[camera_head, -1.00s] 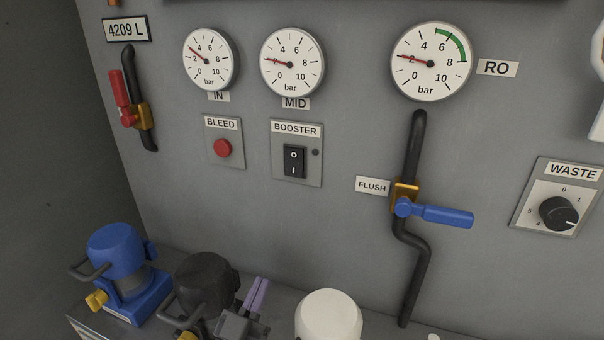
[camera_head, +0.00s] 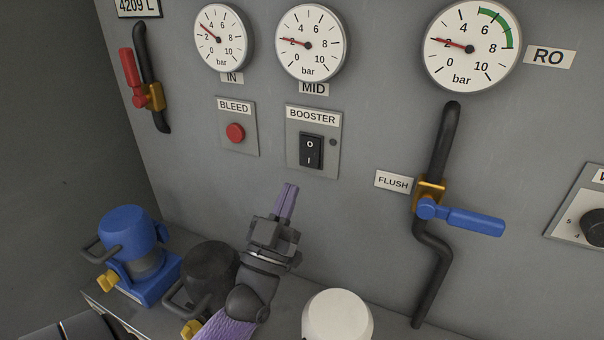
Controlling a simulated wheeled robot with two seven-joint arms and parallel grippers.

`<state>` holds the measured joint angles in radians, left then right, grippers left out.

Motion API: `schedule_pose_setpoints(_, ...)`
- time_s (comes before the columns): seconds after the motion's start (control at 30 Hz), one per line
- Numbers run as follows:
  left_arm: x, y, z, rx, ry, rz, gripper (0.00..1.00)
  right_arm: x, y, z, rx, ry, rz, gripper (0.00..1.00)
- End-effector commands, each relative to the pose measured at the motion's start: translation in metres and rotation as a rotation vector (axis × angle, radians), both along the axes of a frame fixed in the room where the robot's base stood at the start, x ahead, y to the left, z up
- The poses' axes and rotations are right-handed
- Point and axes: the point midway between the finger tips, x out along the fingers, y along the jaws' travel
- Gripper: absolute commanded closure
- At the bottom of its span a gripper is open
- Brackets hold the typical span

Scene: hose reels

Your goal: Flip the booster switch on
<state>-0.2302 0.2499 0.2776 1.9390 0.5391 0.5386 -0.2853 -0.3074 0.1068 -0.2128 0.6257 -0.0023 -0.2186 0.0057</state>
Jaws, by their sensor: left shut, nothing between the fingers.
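The booster switch (camera_head: 311,151) is a black rocker marked O above I, on a grey plate (camera_head: 331,168) labelled BOOSTER. A small dark round lamp sits to the right of the rocker. My left gripper (camera_head: 288,187) comes up from below, its purple fingers shut with nothing between them. Its tips show below and a little left of the switch plate, apart from the rocker in the picture. My right gripper is not in the view.
A red BLEED button (camera_head: 235,132) is left of the switch. Gauges hang above. A FLUSH valve with a blue handle (camera_head: 460,217) is to the right. A blue canister (camera_head: 127,233), a black one (camera_head: 209,270) and a white one (camera_head: 337,318) stand below.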

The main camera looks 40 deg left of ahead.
Motion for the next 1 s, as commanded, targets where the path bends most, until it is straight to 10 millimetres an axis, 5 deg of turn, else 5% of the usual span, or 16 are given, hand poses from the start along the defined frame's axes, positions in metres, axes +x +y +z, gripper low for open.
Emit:
schedule_pose_setpoints(0.1, 0.019, 0.006, 0.013, 0.0, -0.002, -0.001, 1.0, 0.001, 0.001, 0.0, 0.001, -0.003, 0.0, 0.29)
schedule_pose_setpoints(0.33, 0.048, 0.015, 0.005, 0.0, 0.002, 0.001, 1.0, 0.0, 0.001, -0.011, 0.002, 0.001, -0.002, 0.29)
schedule_pose_setpoints(0.73, 0.052, 0.017, 0.006, 0.0, 0.001, 0.0, 1.0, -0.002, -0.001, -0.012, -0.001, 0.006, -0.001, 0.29)
schedule_pose_setpoints(0.9, 0.058, 0.018, -0.007, 0.025, -0.075, 0.001, 1.0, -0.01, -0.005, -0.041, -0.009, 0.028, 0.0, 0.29)
schedule_pose_setpoints(1.0, 0.058, 0.018, 0.002, 0.026, -0.083, -0.001, 1.0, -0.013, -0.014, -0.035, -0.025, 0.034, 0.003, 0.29)
